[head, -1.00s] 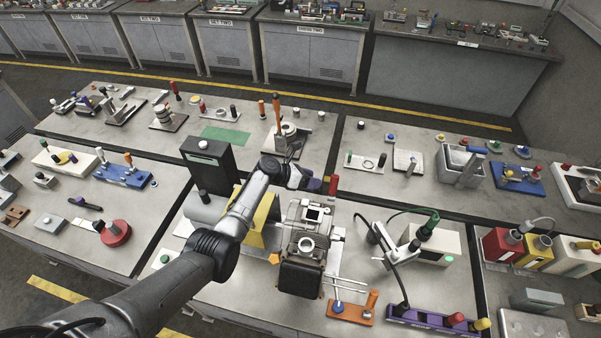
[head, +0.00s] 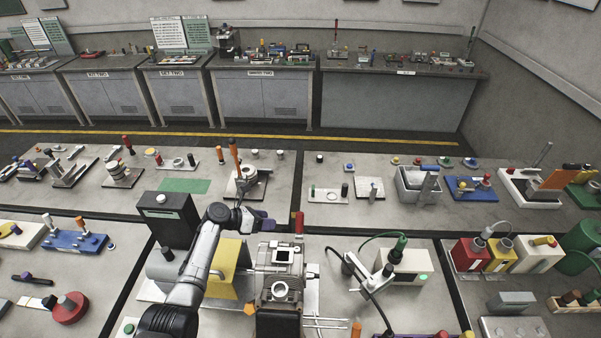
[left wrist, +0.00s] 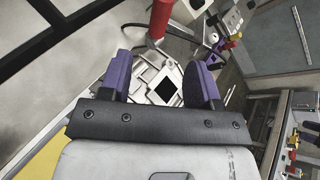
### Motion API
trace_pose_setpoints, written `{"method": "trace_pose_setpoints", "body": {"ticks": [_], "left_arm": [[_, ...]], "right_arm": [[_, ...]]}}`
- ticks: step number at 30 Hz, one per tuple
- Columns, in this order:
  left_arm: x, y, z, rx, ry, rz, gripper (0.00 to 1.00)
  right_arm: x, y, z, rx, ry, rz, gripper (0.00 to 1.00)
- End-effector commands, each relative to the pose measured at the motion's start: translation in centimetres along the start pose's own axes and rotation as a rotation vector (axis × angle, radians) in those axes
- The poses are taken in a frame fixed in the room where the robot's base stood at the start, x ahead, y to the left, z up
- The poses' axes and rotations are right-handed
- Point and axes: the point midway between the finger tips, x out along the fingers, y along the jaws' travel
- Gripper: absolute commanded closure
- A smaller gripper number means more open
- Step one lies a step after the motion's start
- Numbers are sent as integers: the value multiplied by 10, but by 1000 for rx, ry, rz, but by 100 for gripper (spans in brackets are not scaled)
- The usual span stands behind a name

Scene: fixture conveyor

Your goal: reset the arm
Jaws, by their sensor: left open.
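My left arm comes in from the bottom left of the head view. Its gripper (head: 258,220), with purple fingers, hangs just behind and left of the grey metal fixture (head: 281,287). In the left wrist view the two purple fingers (left wrist: 160,78) are apart with nothing held between them. Beyond them in that view lies the fixture's pale plate with a dark square window (left wrist: 167,90). A red-handled part (left wrist: 160,18) stands past the fingers; it also shows in the head view (head: 297,222). My right gripper is in neither view.
A black box (head: 162,218) and a yellow guard (head: 229,268) stand close beside my left arm. A white unit with a green cable (head: 408,267) is right of the fixture. Red and yellow boxes (head: 468,256) stand farther right. A green mat (head: 184,185) lies behind.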

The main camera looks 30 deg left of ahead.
Motion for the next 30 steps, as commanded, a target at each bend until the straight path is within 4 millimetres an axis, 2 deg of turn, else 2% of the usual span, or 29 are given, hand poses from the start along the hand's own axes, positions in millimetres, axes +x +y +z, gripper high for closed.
{"method": "trace_pose_setpoints", "body": {"ticks": [5, 8, 11, 14, 17, 20, 23, 26, 30], "left_arm": [[0, 0, 0, 9, 0, 0, 43], [0, 0, 0, 73, 0, 0, 43], [0, -1, 0, 221, 3, -7, 43], [0, -4, -4, 449, 20, -28, 43], [-1, -4, -13, 729, 77, -52, 43], [-9, -5, -7, 1059, 140, -70, 43], [-22, -8, 12, 1427, 221, -84, 43], [-40, -18, 41, 1826, 336, -99, 43], [-67, -49, 89, 2367, 558, -124, 43]], "right_arm": [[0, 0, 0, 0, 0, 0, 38], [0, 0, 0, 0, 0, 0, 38], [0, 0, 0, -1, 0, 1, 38], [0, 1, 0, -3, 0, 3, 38], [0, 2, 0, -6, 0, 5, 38], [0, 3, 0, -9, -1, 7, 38], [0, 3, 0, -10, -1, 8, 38], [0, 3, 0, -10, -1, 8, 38], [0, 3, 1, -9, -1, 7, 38]]}}
